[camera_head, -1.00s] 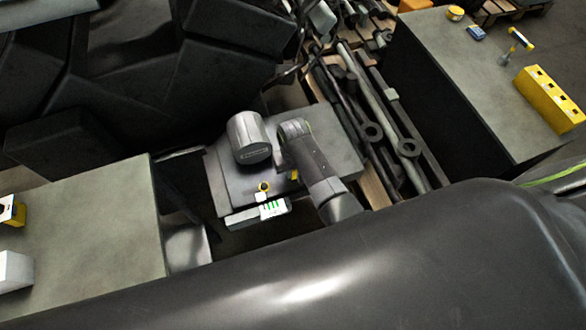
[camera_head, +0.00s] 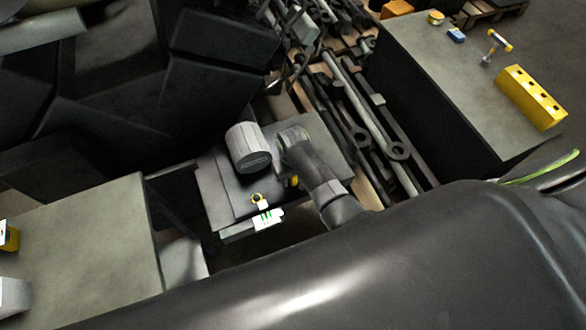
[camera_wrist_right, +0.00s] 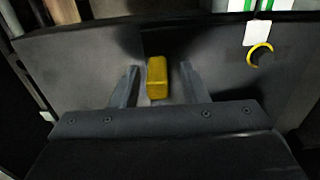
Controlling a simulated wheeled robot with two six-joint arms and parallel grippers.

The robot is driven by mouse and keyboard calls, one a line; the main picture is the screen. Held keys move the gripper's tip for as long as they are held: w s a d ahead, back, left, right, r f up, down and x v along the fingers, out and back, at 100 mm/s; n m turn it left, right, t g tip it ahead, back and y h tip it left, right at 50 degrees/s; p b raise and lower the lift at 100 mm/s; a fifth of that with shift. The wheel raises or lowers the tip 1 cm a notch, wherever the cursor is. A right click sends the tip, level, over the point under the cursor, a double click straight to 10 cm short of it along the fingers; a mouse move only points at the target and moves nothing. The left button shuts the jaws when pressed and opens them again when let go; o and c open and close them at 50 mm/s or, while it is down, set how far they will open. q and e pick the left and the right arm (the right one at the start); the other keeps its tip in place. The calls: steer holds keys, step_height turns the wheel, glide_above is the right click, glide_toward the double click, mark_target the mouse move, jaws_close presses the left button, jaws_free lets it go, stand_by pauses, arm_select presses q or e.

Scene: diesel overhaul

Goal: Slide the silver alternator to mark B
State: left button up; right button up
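A silver-grey cylinder (camera_head: 248,147), which looks like the alternator, is on a grey plate (camera_head: 218,207) in the middle of the head view. My right arm reaches over the plate just right of it; its wrist hides the fingers there. In the right wrist view my right gripper (camera_wrist_right: 159,70) is open, with one finger on each side of a small yellow block (camera_wrist_right: 157,78) and gaps to it. The block also shows beside my wrist in the head view (camera_head: 294,181). The cylinder cannot be made out in the wrist view. I cannot make out mark B. My left gripper is out of view.
A yellow ring (camera_head: 257,199) and a white-and-green label (camera_head: 268,219) are at the plate's near edge. Grey-topped benches stand at left (camera_head: 90,235) and right (camera_head: 430,60); the right one holds a yellow block with holes (camera_head: 531,97). Long metal rods (camera_head: 365,110) lie between.

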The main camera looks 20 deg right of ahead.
step_height(320, 180, up, 17)
steer(key=shift+p, duration=0.4)
steer(key=shift+r, duration=0.1)
